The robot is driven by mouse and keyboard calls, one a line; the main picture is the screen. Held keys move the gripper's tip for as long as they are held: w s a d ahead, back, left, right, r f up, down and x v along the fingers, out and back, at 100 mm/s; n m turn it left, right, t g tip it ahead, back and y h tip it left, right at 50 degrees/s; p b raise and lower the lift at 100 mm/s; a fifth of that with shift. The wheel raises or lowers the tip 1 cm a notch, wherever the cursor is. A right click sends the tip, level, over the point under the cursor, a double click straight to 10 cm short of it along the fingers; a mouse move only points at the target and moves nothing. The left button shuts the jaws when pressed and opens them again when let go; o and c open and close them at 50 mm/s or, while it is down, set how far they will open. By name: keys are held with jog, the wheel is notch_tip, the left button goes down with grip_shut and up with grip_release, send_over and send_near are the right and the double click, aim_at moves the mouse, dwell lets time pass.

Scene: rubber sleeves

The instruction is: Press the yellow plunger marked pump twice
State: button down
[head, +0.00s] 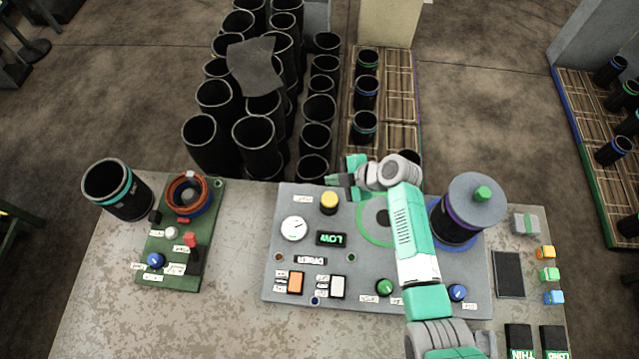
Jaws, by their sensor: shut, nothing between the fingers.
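The yellow plunger (329,201) stands upright near the top left of the grey panel (270,285) in the head view. A small white label (303,200) is to its left, its text too small to read. My gripper (338,181) is shut and empty. In the picture its tip appears just above and right of the plunger. A gap shows between them, and I cannot tell the gripper's height. Below the plunger are a round white gauge (294,229) and a display (332,239) reading LOW.
My arm covers part of the panel's green ring (370,222). A lidded black cylinder (455,225) stands to the right. A green control board (165,270) and an open black sleeve (118,190) are at the left. Many black sleeves (258,145) stand beyond the table.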

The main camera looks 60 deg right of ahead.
aim_at(328, 198)
jog(key=shift+s, duration=0.2)
notch_tip(328, 198, down, 8)
jog(key=b, duration=0.5)
jog(key=shift+b, duration=0.35)
jog(key=shift+f+b, duration=0.4)
dwell(1.3)
jog(key=shift+f+b, duration=0.45)
jog(key=shift+b, duration=0.25)
jog(key=shift+f+b, duration=0.9)
jog(key=shift+b, duration=0.05)
dwell(0.7)
jog(key=shift+r, duration=0.1)
jog(key=shift+r+p, duration=0.95)
jog(key=shift+r, duration=0.3)
